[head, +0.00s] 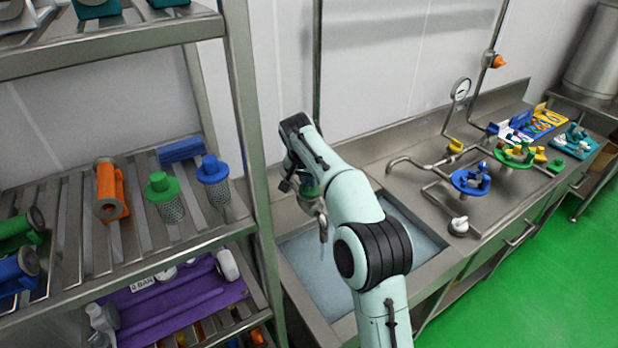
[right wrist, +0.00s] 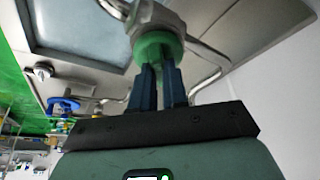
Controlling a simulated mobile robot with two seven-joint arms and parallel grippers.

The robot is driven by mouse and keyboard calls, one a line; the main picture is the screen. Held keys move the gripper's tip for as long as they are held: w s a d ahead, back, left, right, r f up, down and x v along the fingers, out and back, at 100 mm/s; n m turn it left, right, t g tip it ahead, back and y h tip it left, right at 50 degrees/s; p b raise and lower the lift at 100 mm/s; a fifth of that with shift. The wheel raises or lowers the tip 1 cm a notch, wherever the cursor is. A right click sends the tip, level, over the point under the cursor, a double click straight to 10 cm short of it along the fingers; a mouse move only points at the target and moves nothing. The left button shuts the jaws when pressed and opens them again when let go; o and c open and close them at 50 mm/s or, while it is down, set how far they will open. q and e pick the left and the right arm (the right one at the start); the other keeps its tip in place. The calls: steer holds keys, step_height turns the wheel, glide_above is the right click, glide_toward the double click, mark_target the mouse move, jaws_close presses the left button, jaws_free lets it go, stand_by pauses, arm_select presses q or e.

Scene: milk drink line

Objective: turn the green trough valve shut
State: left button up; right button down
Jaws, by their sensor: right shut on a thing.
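The green valve handle (right wrist: 157,45) shows in the right wrist view on a grey metal fitting. My right gripper (right wrist: 160,72) has its two blue fingers shut on this green handle. In the head view the green handle (head: 309,188) shows small at the left end of the sink (head: 440,262), partly hidden by my right arm. A thin stream of water (head: 322,246) seems to fall from the spout (head: 322,222) into the sink. The angle of the handle is hard to read. My left gripper is not in view.
A metal rack (head: 245,130) with strainers and coloured parts stands close on the left. The steel counter (head: 425,205) right of the sink has pipes, a gauge (head: 461,88), a blue ring stand (head: 470,182) and a white knob (head: 459,225). Green floor lies free at right.

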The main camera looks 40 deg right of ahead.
steer(key=m, duration=0.1)
steer(key=m+g+p, duration=0.1)
steer(key=shift+w+r+m, duration=0.15)
steer(key=shift+m, duration=0.25)
steer(key=shift+m+g+h+p, duration=0.3)
steer(key=shift+m+p, duration=0.05)
steer(key=shift+m, duration=0.45)
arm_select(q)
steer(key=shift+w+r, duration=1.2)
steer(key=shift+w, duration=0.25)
arm_select(e)
steer(key=shift+w+m+g, duration=0.1)
steer(key=shift+m+g, duration=0.6)
steer(key=shift+m, duration=1.2)
steer(key=c, duration=1.1)
jaws_free()
steer(key=shift+c, duration=0.2)
